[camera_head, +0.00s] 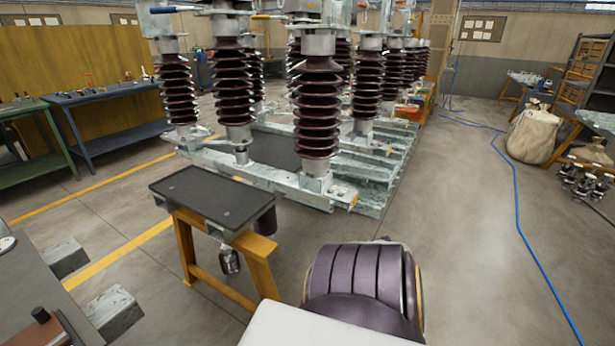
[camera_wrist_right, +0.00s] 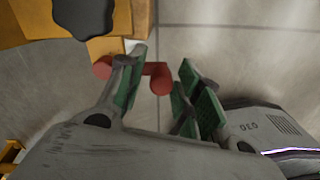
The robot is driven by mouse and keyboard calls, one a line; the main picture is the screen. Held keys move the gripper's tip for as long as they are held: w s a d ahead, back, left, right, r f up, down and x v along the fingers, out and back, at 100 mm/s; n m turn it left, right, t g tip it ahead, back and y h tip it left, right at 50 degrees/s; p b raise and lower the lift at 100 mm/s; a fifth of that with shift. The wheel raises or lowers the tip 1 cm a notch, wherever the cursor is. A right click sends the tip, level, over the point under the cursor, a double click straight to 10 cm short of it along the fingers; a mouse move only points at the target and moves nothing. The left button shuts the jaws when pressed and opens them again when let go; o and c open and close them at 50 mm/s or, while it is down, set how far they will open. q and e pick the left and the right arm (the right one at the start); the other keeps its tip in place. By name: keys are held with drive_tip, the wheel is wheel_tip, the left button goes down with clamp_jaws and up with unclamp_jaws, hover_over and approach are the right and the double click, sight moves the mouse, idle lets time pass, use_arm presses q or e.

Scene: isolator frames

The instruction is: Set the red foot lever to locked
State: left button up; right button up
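The red foot lever (camera_wrist_right: 159,79) shows in the right wrist view as a short red bar with rounded ends. It lies beside a yellow frame part (camera_wrist_right: 107,46). My right gripper (camera_wrist_right: 163,62) has green-padded fingers spread apart. The left-hand finger crosses in front of the lever's middle, and its right end shows in the gap between the fingers. I cannot tell whether the finger touches it. The right-hand finger pads are clear of it. In the head view the lever and right gripper are not visible; my left gripper shows in neither view.
A yellow-legged stand with a dark top (camera_head: 212,195) is left of my right arm. Behind it, large brown insulators (camera_head: 317,108) stand on a pale metal base (camera_head: 375,182). A blue hose (camera_head: 520,200) crosses the right floor. A grey table (camera_head: 30,292) is at lower left.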

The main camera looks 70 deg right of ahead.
drive_tip(key=shift+a+r, duration=0.1)
idle(0.4)
drive_tip(key=shift+r, duration=5.9)
drive_tip(key=s+d+r+m+g+h, duration=0.2)
drive_tip(key=d+r+h, duration=0.1)
drive_tip(key=d+h, duration=0.1)
drive_tip(key=w+a+r+m+t+y, duration=0.1)
drive_tip(key=w+a, duration=0.3)
drive_tip(key=a, duration=0.9)
drive_tip(key=w+a+r+m+t+y, duration=0.1)
drive_tip(key=w+a+m, duration=0.3)
drive_tip(key=a, duration=0.9)
drive_tip(key=w+a+r+m+t+y+p, duration=0.1)
drive_tip(key=w+a, duration=0.3)
drive_tip(key=a, duration=0.9)
drive_tip(key=shift+w+a+r+m+t+y, duration=0.15)
drive_tip(key=shift+r+m+y, duration=0.05)
drive_tip(key=shift+m+y, duration=0.25)
drive_tip(key=shift+w+a+r+m+t+y, duration=0.15)
drive_tip(key=shift+r+m+y, duration=0.05)
drive_tip(key=shift+m+y, duration=0.25)
